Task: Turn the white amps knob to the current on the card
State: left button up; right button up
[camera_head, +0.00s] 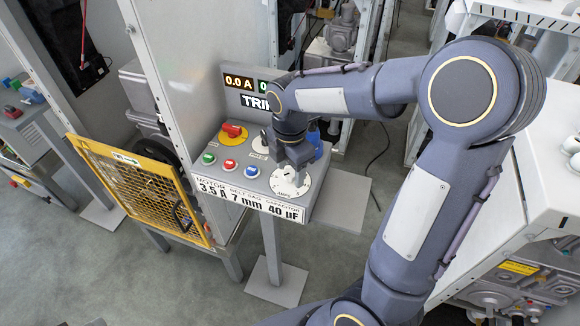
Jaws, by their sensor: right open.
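The white amps knob (290,183) sits on a round white dial at the front right of the grey control box (213,176). My right gripper (293,165) is open, pointing down right over the knob and hiding part of it. I cannot tell whether its fingers touch the knob. The card (250,199) on the box's front edge reads motor 3.5 A, belt gap 7 mm, capacitor 40 µF. The display (239,83) reads 0.0 A; my right arm covers part of it and the TRIP word below. My left gripper is not in view.
A red switch (233,130) on a yellow disc and green, red and blue buttons (229,165) share the panel. A blue knob (314,139) is partly hidden behind my gripper. A yellow mesh guard (140,190) stands left. The floor in front is clear.

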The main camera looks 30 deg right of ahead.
jog(key=c, duration=1)
jog(key=shift+o, duration=0.2)
jog(key=shift+m, duration=0.3)
